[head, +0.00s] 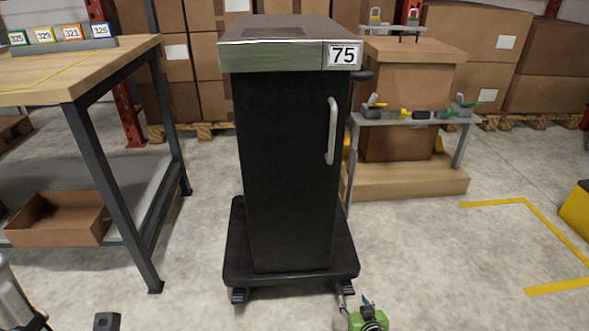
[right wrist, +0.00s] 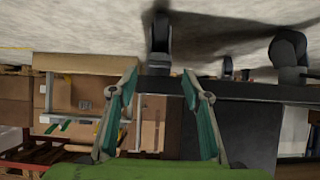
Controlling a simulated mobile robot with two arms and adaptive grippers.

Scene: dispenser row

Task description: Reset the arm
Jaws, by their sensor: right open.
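My right gripper (head: 366,304) shows at the bottom of the head view, just right of centre, low in front of the black cabinet (head: 288,170). In the right wrist view its two green-teal fingers (right wrist: 160,105) stand wide apart with nothing between them, so it is open and empty. The cabinet is dark, with a metal top, a number 75 label and a light vertical handle (head: 332,131) on its front. My left gripper cannot be made out; only a grey arm part shows at the lower left of the head view.
The cabinet stands on a wheeled black base (head: 290,277). A workbench (head: 85,75) with numbered cards is at left, a cardboard tray (head: 60,218) on its lower shelf. A grey rack (head: 405,121) stands behind at right. The floor at front right is clear, with yellow lines.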

